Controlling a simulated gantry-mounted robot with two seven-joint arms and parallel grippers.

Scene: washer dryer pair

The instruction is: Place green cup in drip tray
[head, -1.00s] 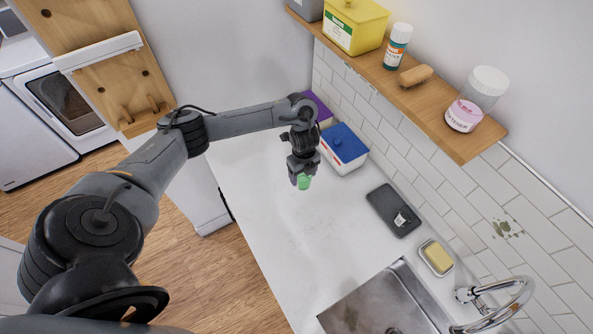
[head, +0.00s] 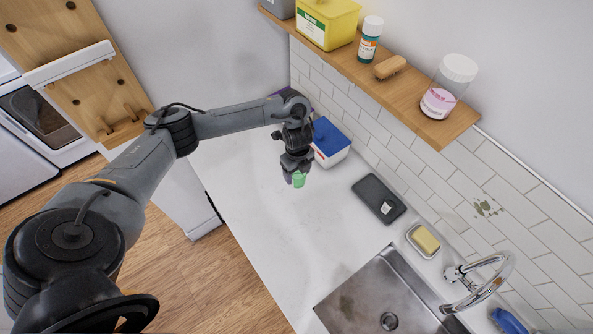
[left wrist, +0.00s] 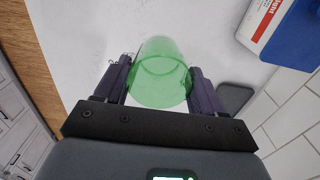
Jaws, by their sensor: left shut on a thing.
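The green cup (head: 299,180) is small and see-through. My left gripper (head: 296,174) is shut on it and holds it over the white counter (head: 262,215). In the left wrist view the cup (left wrist: 160,72) sits between the two dark fingers of the left gripper (left wrist: 160,85). The dark grey drip tray (head: 379,199) lies on the counter to the right of the cup, with a small white item (head: 386,207) on it. A corner of the tray (left wrist: 233,97) shows behind the right finger in the left wrist view. My right gripper is not in view.
A white box with a blue lid (head: 328,140) stands just behind the gripper. A soap dish with a yellow bar (head: 425,239), a sink (head: 372,297) and a faucet (head: 483,283) are to the right. A wooden shelf (head: 400,92) runs above the tiled wall.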

